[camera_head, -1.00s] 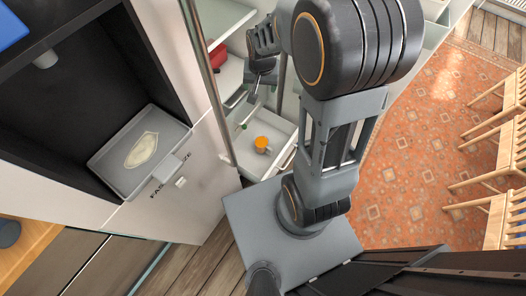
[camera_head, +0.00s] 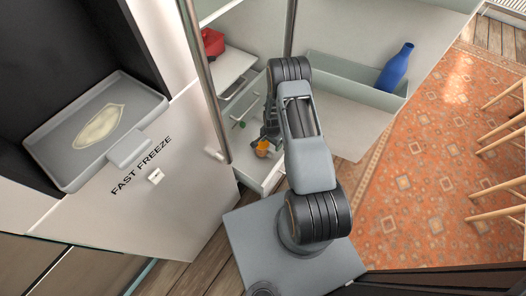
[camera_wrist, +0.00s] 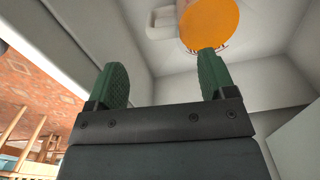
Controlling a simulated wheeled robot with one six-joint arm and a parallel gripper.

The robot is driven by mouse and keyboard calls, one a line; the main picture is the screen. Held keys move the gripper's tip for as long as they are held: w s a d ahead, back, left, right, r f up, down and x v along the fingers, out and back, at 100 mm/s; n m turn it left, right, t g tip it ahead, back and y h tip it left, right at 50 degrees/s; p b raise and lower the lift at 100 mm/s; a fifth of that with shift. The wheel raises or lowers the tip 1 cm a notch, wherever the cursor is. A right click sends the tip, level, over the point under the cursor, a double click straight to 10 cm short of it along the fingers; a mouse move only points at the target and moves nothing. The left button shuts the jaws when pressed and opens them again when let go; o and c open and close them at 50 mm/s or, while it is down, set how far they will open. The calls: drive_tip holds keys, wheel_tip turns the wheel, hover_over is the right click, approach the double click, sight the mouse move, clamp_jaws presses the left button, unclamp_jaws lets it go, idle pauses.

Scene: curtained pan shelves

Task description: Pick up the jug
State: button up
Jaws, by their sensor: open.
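The jug (camera_head: 262,149), with a round orange top, stands in a pale open drawer (camera_head: 273,177), partly hidden by my gripper in the head view. In the wrist view, the jug (camera_wrist: 210,24) shows its orange disc at the top, just beyond the right fingertip, with a pale handle-like shape to its left. My gripper (camera_wrist: 163,72) is open, its two green-padded fingers apart with nothing between them. In the head view my gripper (camera_head: 269,134) is low at the drawer, close beside the jug; its fingers are hard to make out there.
A small green item (camera_head: 240,124) lies in the same drawer. A red object (camera_head: 212,42) sits on a shelf behind. A vertical metal pole (camera_head: 213,95) and a freezer tray (camera_head: 55,178) are at the left.

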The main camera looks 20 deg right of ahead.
sight(271, 150)
wheel_tip(271, 150, down, 10)
drive_tip(key=b, duration=0.3)
drive_tip(key=shift+w+d+r, duration=0.1)
drive_tip(key=shift+r, duration=0.1)
drive_tip(key=c, duration=1.4)
